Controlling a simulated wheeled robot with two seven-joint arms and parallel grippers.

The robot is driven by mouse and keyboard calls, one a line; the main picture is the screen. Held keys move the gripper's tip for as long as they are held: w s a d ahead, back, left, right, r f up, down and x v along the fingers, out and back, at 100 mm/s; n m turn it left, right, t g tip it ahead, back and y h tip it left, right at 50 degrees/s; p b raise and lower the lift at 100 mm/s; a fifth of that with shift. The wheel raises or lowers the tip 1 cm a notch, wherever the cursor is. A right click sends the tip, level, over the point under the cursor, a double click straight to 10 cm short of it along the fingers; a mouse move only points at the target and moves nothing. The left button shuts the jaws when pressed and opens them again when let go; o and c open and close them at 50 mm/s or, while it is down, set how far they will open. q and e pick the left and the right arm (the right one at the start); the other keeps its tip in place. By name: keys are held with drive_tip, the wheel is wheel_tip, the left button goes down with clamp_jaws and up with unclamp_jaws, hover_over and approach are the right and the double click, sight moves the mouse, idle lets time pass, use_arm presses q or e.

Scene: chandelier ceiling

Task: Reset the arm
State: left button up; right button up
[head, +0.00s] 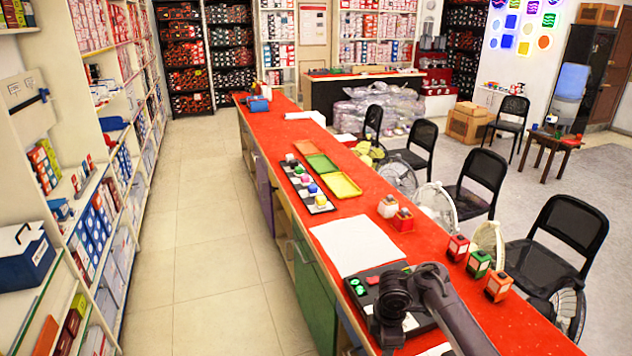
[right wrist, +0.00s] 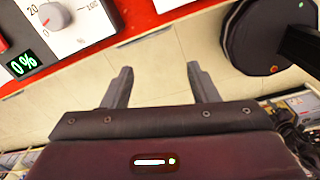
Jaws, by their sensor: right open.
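My right arm (head: 440,305) comes in from the lower right in the head view, bent over the near part of the red counter (head: 375,205). Its gripper cannot be made out there. In the right wrist view my right gripper (right wrist: 160,85) is open, its two fingers apart with nothing between them. Pale floor tiles show beyond the fingers. My left arm and gripper are not in view.
A dark control panel (head: 360,290) with green buttons lies beside my arm. Small red, green and orange boxes (head: 478,264) stand along the counter's right side. A white sheet (head: 356,243) and coloured trays (head: 341,185) lie farther back. The left aisle floor (head: 205,250) is clear.

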drive_tip(key=s+a+f+m+t, duration=0.2)
drive_tip(key=s+a+m, duration=0.1)
drive_tip(key=s+m, duration=0.55)
drive_tip(key=s+d+r+m, duration=0.3)
drive_tip(key=s+r+m, duration=0.15)
drive_tip(key=s, duration=0.55)
drive_tip(key=s+d+r+m, duration=0.35)
drive_tip(key=s+r, duration=0.25)
drive_tip(key=s, duration=0.3)
wheel_tip(320, 180, down, 35)
drive_tip(key=s+b, duration=0.2)
drive_tip(key=b, duration=0.4)
use_arm(q)
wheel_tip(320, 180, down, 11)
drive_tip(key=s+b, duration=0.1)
drive_tip(key=b, duration=0.3)
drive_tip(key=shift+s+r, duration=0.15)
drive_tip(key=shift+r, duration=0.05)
use_arm(e)
drive_tip(key=s+d+f+g, duration=0.1)
drive_tip(key=s+d+f, duration=0.2)
drive_tip(key=s+f, duration=1.7)
wheel_tip(320, 180, down, 3)
drive_tip(key=shift+r+g, duration=0.1)
drive_tip(key=shift+g, duration=0.2)
